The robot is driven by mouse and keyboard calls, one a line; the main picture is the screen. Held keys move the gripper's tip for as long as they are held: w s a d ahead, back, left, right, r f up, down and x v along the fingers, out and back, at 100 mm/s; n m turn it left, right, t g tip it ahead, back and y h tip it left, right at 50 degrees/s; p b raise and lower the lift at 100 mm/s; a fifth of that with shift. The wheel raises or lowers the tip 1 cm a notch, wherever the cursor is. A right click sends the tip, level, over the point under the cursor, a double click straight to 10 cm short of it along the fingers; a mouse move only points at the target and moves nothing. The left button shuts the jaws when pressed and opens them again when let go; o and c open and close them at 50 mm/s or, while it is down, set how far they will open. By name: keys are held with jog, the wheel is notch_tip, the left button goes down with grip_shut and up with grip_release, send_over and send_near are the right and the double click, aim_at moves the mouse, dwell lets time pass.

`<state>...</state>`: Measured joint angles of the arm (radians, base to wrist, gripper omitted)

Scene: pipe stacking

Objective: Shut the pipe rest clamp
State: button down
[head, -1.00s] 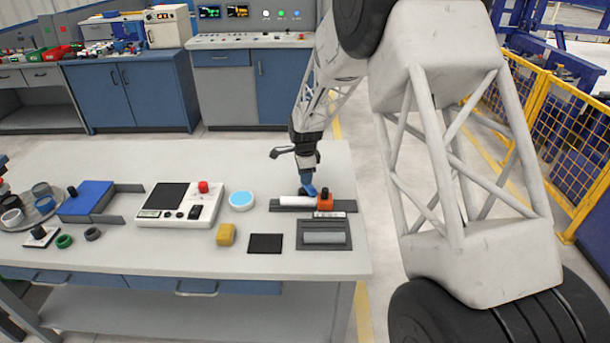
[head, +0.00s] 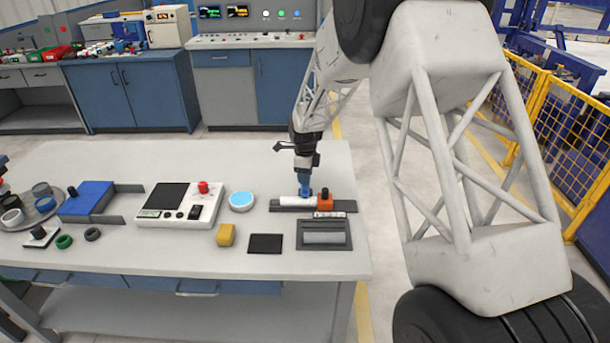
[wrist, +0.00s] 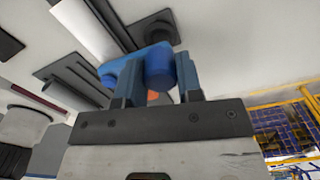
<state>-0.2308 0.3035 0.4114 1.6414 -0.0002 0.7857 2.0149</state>
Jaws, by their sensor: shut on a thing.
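The dark pipe rest (head: 345,206) lies on the right part of the table with a white pipe (head: 294,202) along it. An orange clamp block (head: 325,203) with a black knob sits at the pipe's right end; I cannot tell how far it is closed. My gripper (head: 304,180) points down over the pipe, left of the orange block. In the wrist view my gripper (wrist: 155,80) is shut on a bright blue piece (wrist: 160,65) with a rounded end. A sliver of orange (wrist: 153,97) shows between the fingers. The contact below is partly hidden.
A dark tray (head: 346,247) with a grey cylinder is in front of the rest. A black square (head: 265,243), yellow block (head: 226,235), blue-topped disc (head: 241,201) and control box (head: 150,218) lie to the left. The table behind the rest is clear.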

jog(key=shift+r, duration=0.1)
jog(key=c, duration=0.8)
grip_release()
jog(key=shift+r, duration=3.85)
